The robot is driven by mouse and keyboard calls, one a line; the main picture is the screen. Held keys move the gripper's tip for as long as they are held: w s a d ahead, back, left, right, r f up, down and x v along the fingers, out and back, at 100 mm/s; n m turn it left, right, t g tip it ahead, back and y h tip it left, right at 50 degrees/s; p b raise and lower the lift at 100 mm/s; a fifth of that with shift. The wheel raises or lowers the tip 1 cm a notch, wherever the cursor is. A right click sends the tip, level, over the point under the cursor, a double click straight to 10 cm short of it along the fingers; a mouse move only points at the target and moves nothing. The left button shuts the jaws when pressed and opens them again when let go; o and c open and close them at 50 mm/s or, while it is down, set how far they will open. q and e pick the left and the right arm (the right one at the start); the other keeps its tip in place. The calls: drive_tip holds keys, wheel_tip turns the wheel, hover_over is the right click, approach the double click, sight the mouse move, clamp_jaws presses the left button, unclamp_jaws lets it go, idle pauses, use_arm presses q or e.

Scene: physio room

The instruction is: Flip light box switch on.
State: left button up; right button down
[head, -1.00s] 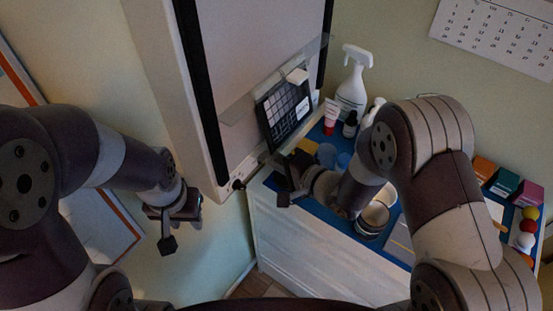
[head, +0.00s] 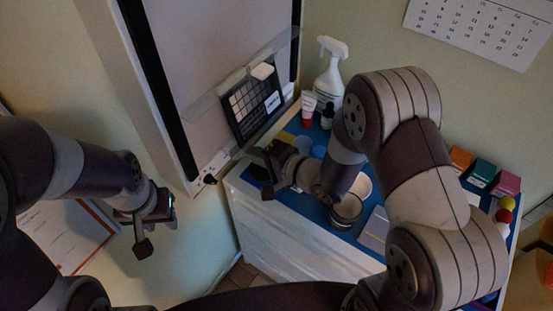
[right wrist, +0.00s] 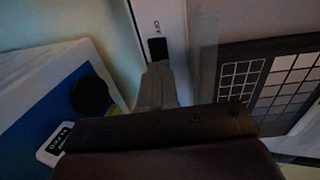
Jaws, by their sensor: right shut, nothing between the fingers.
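The light box (head: 215,50) is a tall pale panel with black side strips, on the wall at the upper left of the head view. Its face is dim. A small dark switch (head: 210,180) sits on its lower edge; in the right wrist view the switch (right wrist: 158,48) is a black block below small lettering. My right gripper (head: 262,172) is shut and empty, right of the switch in the head view. In the right wrist view its fingertips (right wrist: 160,72) lie just below the switch; I cannot tell whether they touch. My left gripper (head: 150,222) hangs left of the box, its jaws unclear.
A dark grid sheet (head: 250,105) is on the light box's lower face. The blue-topped cabinet (head: 285,235) to the right holds a spray bottle (head: 330,75), a red-capped tube (head: 308,108), jars (head: 346,210) and small boxes (head: 480,168). A framed sheet (head: 65,235) is at left.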

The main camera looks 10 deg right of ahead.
drive_tip(key=v, duration=1)
drive_tip(key=shift+d, duration=0.45)
drive_tip(key=s, duration=0.1)
drive_tip(key=s+m+t, duration=0.1)
drive_tip(key=s+a+f+h, duration=0.1)
drive_tip(key=shift+s+f+b, duration=0.1)
drive_tip(key=shift+s+b, duration=0.15)
drive_tip(key=shift+b, duration=0.1)
drive_tip(key=shift+w, duration=0.1)
